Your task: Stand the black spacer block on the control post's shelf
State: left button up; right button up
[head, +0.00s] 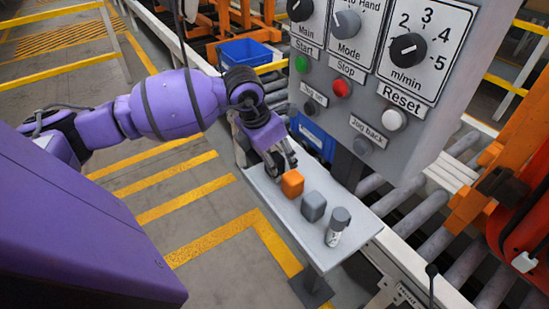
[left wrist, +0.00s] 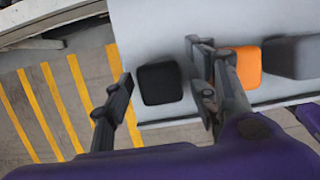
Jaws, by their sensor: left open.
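The black spacer block (left wrist: 160,83) shows in the left wrist view on the grey shelf (left wrist: 140,30), near its edge. It lies in the gap between the two fingers of my left gripper, which is open, with grey shelf showing on both sides of it. In the head view my left gripper (head: 281,166) is low over the far end of the control post's shelf (head: 287,215), and the black block is mostly hidden by the fingers there. Whether a finger touches it, I cannot tell. My right gripper is out of view.
An orange block (head: 292,183) stands close beside the gripper; a grey block (head: 313,206) and a grey-capped bottle (head: 338,227) follow along the shelf. The control panel (head: 405,150) with knobs and buttons rises beside it. A roller conveyor (head: 435,245) runs behind.

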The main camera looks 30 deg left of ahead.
pick_arm(q)
jog(key=shift+r, duration=0.1)
jog(key=shift+r, duration=0.25)
jog(key=v, duration=1.1)
jog(key=shift+s+r, duration=0.2)
jog(key=shift+r, duration=0.1)
jog(key=shift+a, duration=0.1)
